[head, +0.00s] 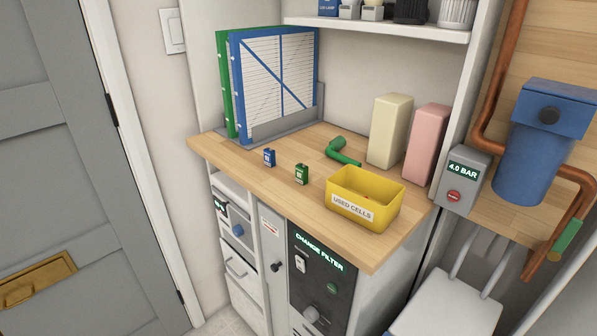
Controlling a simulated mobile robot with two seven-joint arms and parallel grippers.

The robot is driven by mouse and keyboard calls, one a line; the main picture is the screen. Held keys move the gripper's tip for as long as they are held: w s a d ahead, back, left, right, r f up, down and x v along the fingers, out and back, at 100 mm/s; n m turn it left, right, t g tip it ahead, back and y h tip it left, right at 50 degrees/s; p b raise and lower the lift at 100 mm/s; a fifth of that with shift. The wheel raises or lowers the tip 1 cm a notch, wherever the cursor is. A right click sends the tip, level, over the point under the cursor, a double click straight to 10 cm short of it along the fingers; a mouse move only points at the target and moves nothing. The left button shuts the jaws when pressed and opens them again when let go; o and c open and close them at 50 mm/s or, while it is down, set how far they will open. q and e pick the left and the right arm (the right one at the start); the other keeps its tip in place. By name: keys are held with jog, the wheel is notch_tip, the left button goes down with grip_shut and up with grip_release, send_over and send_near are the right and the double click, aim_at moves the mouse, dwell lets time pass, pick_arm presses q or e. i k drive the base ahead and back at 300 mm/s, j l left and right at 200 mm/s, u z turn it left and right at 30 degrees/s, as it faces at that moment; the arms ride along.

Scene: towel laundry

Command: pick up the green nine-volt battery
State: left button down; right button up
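The green nine-volt battery (301,174) stands upright on the wooden counter (262,203), near its front edge. A blue nine-volt battery (269,157) of similar size stands to its left and slightly farther back. The yellow bin labelled "USED CELLS" (365,197) sits to the right of the green battery, apart from it; something small and red shows inside. Neither of my grippers is in the head view.
A green elbow pipe piece (342,151) lies behind the batteries. Cream (390,130) and pink (427,143) blocks stand at the back right. Blue and green framed filters (272,80) stand in a grey rack at the back left. A shelf (380,30) overhangs the back. The counter's front left is clear.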

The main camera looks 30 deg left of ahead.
aim_at(301, 170)
jog(key=z, duration=2.55)
jog(key=u, duration=3.45)
jog(key=i+j+z, duration=0.25)
jog(key=j, duration=0.4)
jog(key=j+z, duration=0.25)
jog(key=j, duration=0.4)
